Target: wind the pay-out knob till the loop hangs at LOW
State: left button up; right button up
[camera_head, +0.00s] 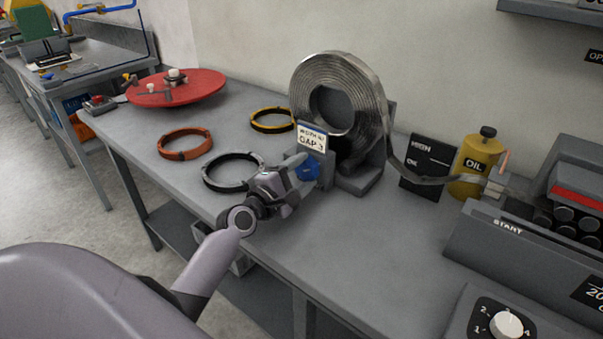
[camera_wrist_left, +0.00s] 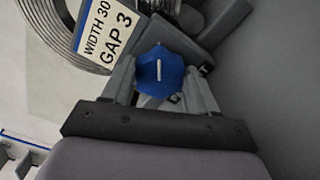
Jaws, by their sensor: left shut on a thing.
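The blue pay-out knob (camera_head: 307,168) sits on the front of the coil stand, and in the left wrist view the knob (camera_wrist_left: 160,72) shows a white mark line. My left gripper (camera_head: 300,172) is shut on it, one finger on each side. The silvery strip coil (camera_head: 372,92) stands upright above. Its strip sags in a loop (camera_head: 425,178) across the lower part of the black gauge board (camera_head: 421,158). My right gripper is not in view.
A label reading WIDTH 30, GAP 3 (camera_head: 312,139) is beside the knob. Black (camera_head: 207,180), orange (camera_head: 185,155) and yellow (camera_head: 256,126) rings lie left of the stand. A yellow oil can (camera_head: 466,187) and the feed machine (camera_head: 500,245) stand right. The bench front is clear.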

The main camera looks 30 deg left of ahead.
pick_arm(q)
jog(key=shift+f, duration=0.1)
jog(key=o, duration=1.1)
jog(key=shift+c, duration=0.2)
jog(key=shift+s, duration=0.15)
jog(key=shift+s+a, duration=0.15)
jog(key=shift+s, duration=1.6)
jog(key=shift+s+a, duration=0.15)
jog(key=shift+s, duration=1.55)
